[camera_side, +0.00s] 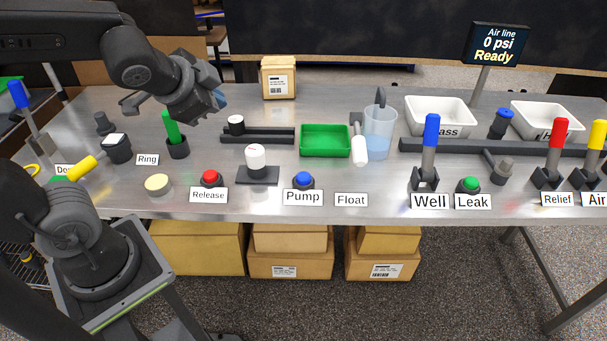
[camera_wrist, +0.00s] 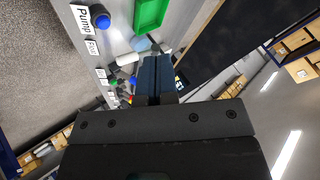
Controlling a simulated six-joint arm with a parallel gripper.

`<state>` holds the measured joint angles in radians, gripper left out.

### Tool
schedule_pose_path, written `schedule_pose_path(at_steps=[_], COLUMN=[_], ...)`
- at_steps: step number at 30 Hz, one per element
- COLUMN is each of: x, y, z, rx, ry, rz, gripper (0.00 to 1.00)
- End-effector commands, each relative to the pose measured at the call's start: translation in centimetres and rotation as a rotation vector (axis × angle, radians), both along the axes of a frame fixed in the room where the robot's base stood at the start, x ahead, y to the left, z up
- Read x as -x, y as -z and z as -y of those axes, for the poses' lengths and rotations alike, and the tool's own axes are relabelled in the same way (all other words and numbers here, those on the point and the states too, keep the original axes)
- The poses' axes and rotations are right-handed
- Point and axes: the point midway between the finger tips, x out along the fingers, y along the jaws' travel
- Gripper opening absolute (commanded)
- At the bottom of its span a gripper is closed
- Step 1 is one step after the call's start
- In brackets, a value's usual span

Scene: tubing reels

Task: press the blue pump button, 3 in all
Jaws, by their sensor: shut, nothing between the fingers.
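The blue pump button (camera_side: 303,178) sits in a dark round base on the bench, behind the label "Pump" (camera_side: 303,197). It also shows in the wrist view (camera_wrist: 102,20), at the upper left beside its label. My gripper (camera_side: 220,101) is raised over the left part of the bench in the side view, up and to the left of the button and well apart from it. In the wrist view its blue fingers (camera_wrist: 157,75) are together with nothing between them.
A red button (camera_side: 210,177) labelled "Release" and a white-topped knob (camera_side: 256,158) stand left of the blue button. Behind it are a green tray (camera_side: 325,140) and a beaker of blue liquid (camera_side: 380,135). Coloured levers stand at right.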

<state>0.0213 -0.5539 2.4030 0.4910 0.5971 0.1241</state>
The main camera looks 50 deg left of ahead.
Motion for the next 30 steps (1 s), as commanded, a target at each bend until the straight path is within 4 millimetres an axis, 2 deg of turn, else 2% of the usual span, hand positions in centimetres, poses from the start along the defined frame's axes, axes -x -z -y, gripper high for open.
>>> schedule_pose_path(at_steps=[1,7,11,15,19,24,30], x=[-1.5,-6.8,-9.8,-12.2,-13.7,-14.3,-14.1], y=[-0.2,-0.9,-0.7,0.5,2.5,5.4,7.6], z=[-0.3,-0.3,0.8,2.6,4.5,6.1,6.8], rx=[-0.088,-0.445,-0.657,-0.859,-1.017,-1.155,-1.224], ry=[0.070,0.408,0.660,0.961,1.259,1.609,1.856], rz=[0.019,0.100,0.132,0.153,0.163,0.159,0.150], gripper=[0.00,0.00,0.00,0.00,0.00,0.00,0.00])
